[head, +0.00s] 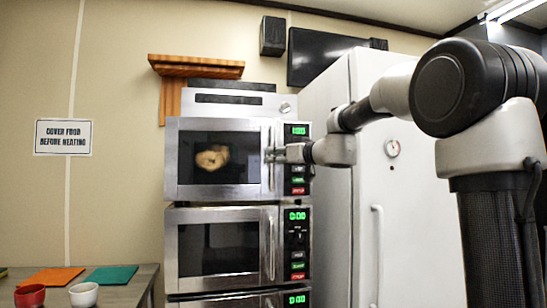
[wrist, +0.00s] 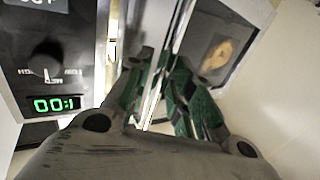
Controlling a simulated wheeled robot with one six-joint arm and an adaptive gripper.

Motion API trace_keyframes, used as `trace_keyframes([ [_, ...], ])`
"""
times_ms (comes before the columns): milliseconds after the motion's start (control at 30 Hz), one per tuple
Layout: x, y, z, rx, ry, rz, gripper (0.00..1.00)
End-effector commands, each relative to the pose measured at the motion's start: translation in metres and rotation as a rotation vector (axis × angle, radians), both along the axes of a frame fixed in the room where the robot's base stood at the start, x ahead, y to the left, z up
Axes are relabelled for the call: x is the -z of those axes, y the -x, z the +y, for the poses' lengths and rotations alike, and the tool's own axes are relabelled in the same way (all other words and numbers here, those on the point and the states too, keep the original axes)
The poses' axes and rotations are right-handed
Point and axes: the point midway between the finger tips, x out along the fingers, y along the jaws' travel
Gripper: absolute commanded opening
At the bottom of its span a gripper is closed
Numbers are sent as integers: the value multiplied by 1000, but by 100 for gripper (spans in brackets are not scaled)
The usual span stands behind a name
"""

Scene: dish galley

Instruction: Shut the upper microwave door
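The upper microwave (head: 291,206) has a steel-framed door (head: 184,160) with a dark window, and a round tan food item shows behind the glass. In the wrist view, a bright gap (wrist: 113,35) lies between the control panel and the door (wrist: 240,22), so the door looks slightly ajar. Its vertical handle (head: 270,172) is at the door's right edge. My gripper (head: 276,155) is at this handle. In the wrist view, my gripper's green-padded fingers (wrist: 160,75) are on either side of the handle and look closed on it. The exact finger contact is partly hidden.
A second microwave (head: 218,248) with a closed-looking door is directly below, with a third partly visible under it. A white fridge (head: 408,235) stands close on the right. A counter (head: 137,288) at lower left holds mats and bowls.

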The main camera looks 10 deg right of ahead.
Motion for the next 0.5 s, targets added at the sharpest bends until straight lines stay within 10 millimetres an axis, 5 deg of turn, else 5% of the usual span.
trace_keyframes([
  [433, 0, -17, 9, 0, 2, -1, 23],
  [500, 0, -17, 9, 0, 2, -1, 14],
])
